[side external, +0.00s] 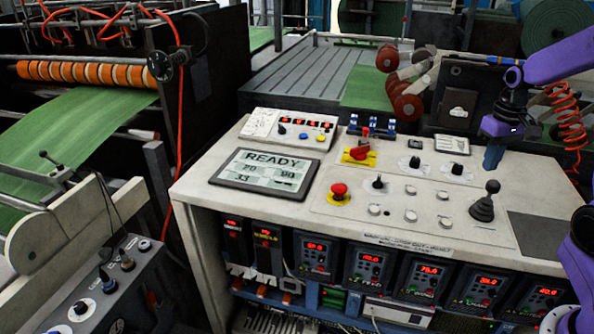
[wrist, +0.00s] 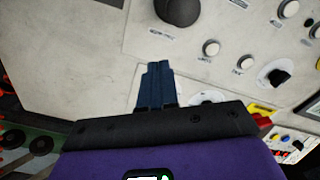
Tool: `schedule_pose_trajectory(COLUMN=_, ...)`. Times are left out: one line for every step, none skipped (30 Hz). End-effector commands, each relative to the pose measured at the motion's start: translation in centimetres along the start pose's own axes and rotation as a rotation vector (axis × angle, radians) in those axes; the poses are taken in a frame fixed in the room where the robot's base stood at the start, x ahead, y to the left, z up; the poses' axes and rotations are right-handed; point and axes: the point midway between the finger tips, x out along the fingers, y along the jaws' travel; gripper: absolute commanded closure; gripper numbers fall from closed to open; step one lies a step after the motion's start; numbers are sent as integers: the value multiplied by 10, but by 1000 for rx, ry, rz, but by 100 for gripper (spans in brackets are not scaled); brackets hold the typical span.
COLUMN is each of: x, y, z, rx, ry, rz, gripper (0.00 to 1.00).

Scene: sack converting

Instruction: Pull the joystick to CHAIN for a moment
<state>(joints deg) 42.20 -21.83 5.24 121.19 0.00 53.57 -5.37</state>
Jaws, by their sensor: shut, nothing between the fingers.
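The black joystick (side external: 484,204) stands near the right end of the control desk, with a round knob on a dark conical boot. It looks roughly upright. In the wrist view the joystick (wrist: 180,8) shows at the top edge, partly cut off. Small labels lie beside it, too small to read. My gripper (side external: 493,160) points down above the desk, behind the joystick and apart from it. In the wrist view the gripper's blue fingers (wrist: 155,84) are shut together with nothing between them.
The desk (side external: 385,222) also carries a READY screen (side external: 265,168), a red stop button (side external: 339,190) on yellow, a black selector knob (side external: 378,183) and several white buttons. A dark flat pad (side external: 545,228) lies right of the joystick. An orange coiled cord (side external: 568,120) hangs near my arm.

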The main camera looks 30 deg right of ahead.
Motion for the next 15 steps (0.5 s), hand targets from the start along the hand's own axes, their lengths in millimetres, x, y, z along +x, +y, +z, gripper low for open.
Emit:
schedule_pose_trajectory(x=-4, y=0, z=-1, rx=0, ry=3, rz=0, gripper=100)
schedule_pose_trajectory(x=-6, y=0, z=0, rx=0, ry=2, rz=0, gripper=100)
schedule_pose_trajectory(x=-9, y=0, z=0, rx=0, ry=3, rz=0, gripper=100)
schedule_pose_trajectory(x=-11, y=0, z=0, rx=0, ry=3, rz=0, gripper=100)
schedule_pose_trajectory(x=-13, y=0, z=0, rx=0, ry=3, rz=0, gripper=100)
schedule_pose_trajectory(x=-16, y=0, z=0, rx=0, ry=2, rz=0, gripper=100)
schedule_pose_trajectory(x=-18, y=0, z=0, rx=0, ry=3, rz=0, gripper=100)
schedule_pose_trajectory(x=-20, y=0, z=-1, rx=0, ry=3, rz=0, gripper=100)
schedule_pose_trajectory(x=-22, y=0, z=0, rx=-1, ry=2, rz=0, gripper=100)
schedule_pose_trajectory(x=-24, y=0, z=0, rx=-1, ry=2, rz=0, gripper=100)
schedule_pose_trajectory(x=-26, y=0, z=0, rx=-1, ry=3, rz=0, gripper=100)
schedule_pose_trajectory(x=-29, y=0, z=0, rx=-1, ry=3, rz=0, gripper=100)
schedule_pose_trajectory(x=-31, y=0, z=0, rx=-1, ry=2, rz=0, gripper=100)
schedule_pose_trajectory(x=-33, y=0, z=0, rx=-1, ry=2, rz=0, gripper=100)
schedule_pose_trajectory(x=-34, y=0, z=0, rx=-1, ry=2, rz=0, gripper=100)
